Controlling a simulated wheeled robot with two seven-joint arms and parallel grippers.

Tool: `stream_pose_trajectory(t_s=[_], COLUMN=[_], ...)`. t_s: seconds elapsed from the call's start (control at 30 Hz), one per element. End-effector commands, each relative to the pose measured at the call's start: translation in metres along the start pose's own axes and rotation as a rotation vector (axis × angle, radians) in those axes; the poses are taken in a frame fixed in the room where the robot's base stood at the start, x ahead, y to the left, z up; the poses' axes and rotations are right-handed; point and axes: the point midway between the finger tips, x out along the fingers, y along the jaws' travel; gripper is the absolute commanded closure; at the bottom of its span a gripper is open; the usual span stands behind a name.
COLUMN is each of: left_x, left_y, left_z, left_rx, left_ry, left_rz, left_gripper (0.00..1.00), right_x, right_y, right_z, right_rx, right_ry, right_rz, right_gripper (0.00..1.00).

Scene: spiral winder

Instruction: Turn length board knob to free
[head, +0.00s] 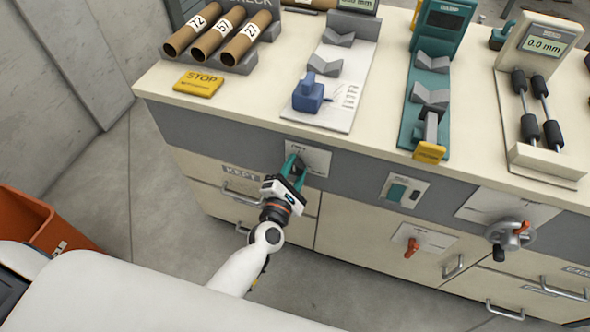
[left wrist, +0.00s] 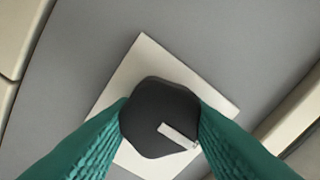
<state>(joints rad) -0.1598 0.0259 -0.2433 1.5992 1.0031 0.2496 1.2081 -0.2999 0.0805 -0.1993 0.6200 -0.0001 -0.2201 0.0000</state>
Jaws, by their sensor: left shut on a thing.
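The knob is dark and rounded with a white pointer mark, and it shows best in the left wrist view (left wrist: 160,112). It sits on a pale square plate (left wrist: 150,55), which is on the grey front band of the bench below the length board (head: 322,110). In the head view the plate (head: 318,160) is partly covered by my gripper. My left gripper (head: 294,165) has its green fingers on both sides of the knob and is shut on it. The pointer slants toward the lower right in the left wrist view. The plate's lettering is too small to read. My right gripper is not in view.
The length board carries grey V-blocks and a blue block (head: 309,93). Cardboard tubes (head: 222,35) and a yellow STOP block (head: 198,84) lie to its left. A switch (head: 404,190), an orange lever (head: 411,247) and a crank (head: 508,236) are on the front. An orange bin (head: 40,218) stands at left.

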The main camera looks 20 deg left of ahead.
Motion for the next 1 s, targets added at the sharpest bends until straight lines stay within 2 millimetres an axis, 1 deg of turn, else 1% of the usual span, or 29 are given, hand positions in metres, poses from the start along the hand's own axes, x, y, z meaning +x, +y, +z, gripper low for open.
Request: stream_pose_trajectory(t_s=[0.3,0.33,0.43,0.47,0.77,0.87,1.0], left_x=[-0.001,-0.001,-0.001,0.0,-0.002,-0.011,-0.037], left_y=[0.001,0.001,0.001,0.001,0.001,0.001,0.002], left_z=[0.001,0.001,0.001,0.001,0.0,0.001,0.002], left_rx=[-0.008,-0.008,-0.007,-0.006,-0.004,-0.004,-0.004], left_ry=[-0.002,-0.002,-0.002,-0.002,-0.001,-0.002,-0.003], left_rz=[0.002,0.002,0.002,0.001,0.001,0.002,0.003], left_gripper=[0.82,0.56,0.4,0.38,0.38,0.38,0.38], right_x=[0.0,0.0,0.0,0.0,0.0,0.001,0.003], right_y=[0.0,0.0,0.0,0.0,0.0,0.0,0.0], right_z=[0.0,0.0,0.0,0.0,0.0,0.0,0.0], right_rx=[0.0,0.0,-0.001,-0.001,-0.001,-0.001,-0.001], right_ry=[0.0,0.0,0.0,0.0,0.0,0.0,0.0], right_rz=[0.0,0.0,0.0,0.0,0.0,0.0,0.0], right_gripper=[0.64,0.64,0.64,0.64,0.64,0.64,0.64])
